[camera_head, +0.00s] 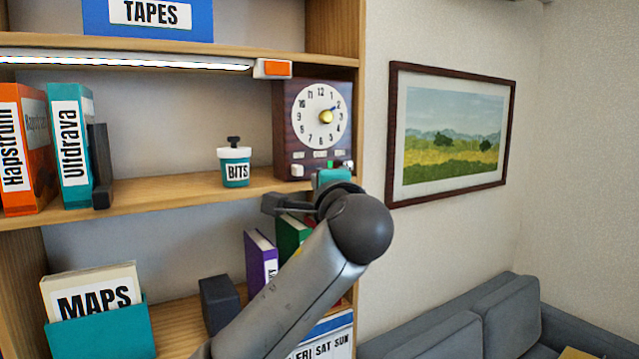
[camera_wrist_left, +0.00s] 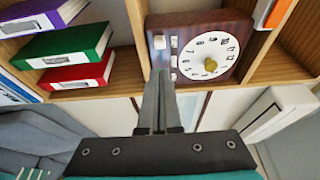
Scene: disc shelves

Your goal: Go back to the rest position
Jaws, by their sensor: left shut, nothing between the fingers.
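My left gripper (camera_head: 331,178) is up at the front right of the middle shelf, just below and in front of a dark wooden clock (camera_head: 287,110). The clock has a white face, a brass knob and white buttons along its bottom. In the head view my own wrist hides most of the fingers. In the left wrist view the two fingers of the gripper (camera_wrist_left: 161,85) are together with nothing between them, and their tips overlap the lower edge of the clock (camera_wrist_left: 194,24). I cannot tell whether they touch it. My right gripper is not in view.
A teal BITS pot (camera_head: 236,173) stands left of the clock. A light bar with an orange end (camera_head: 273,68) runs above. Purple (camera_head: 260,260) and green (camera_head: 289,236) books and a MAPS box (camera_head: 98,331) are below. A grey sofa (camera_head: 500,320) is at right.

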